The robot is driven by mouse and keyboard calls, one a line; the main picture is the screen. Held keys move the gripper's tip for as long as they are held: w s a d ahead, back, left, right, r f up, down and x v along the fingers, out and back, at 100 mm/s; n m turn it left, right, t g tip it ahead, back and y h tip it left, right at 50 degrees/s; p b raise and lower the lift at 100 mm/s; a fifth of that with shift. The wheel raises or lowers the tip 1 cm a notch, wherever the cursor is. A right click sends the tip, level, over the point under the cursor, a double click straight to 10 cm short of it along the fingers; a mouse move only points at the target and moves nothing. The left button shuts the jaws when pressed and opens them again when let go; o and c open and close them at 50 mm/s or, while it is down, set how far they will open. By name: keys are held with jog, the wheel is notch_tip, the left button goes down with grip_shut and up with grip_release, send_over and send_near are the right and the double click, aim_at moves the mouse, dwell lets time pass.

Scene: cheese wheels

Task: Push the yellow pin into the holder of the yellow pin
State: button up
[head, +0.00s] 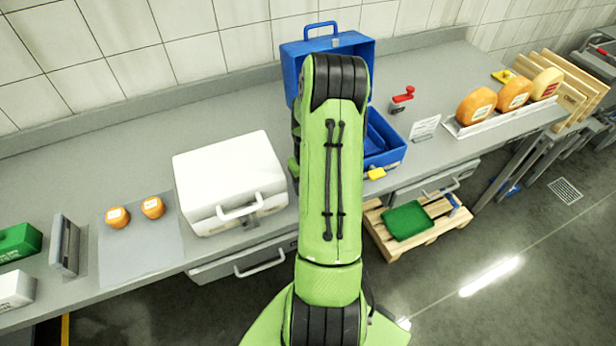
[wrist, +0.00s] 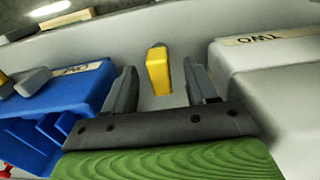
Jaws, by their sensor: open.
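A yellow block-shaped piece, which looks like the yellow pin (wrist: 157,72), stands on the grey bench top in the wrist view, between the blue case and the white case. My gripper (wrist: 160,88) is open, with its two dark fingers on either side of the yellow piece in the picture. I cannot tell whether they touch it. My arm hides this spot in the head view. Another yellow part (head: 376,173) sits at the front of the blue case; its edge shows at the left of the wrist view. I cannot make out the pin's holder.
The open blue case (head: 392,155) is right of my arm, the closed white case (head: 230,170) left of it. A red-handled clamp (head: 403,97), a small sign (head: 425,128) and a tray of cheese wheels (head: 512,117) stand further right. Bench behind the white case is clear.

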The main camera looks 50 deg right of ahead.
notch_tip(320, 180, up, 16)
jog(key=shift+f+p, duration=0.25)
jog(key=shift+p, duration=0.15)
jog(key=shift+a, duration=0.1)
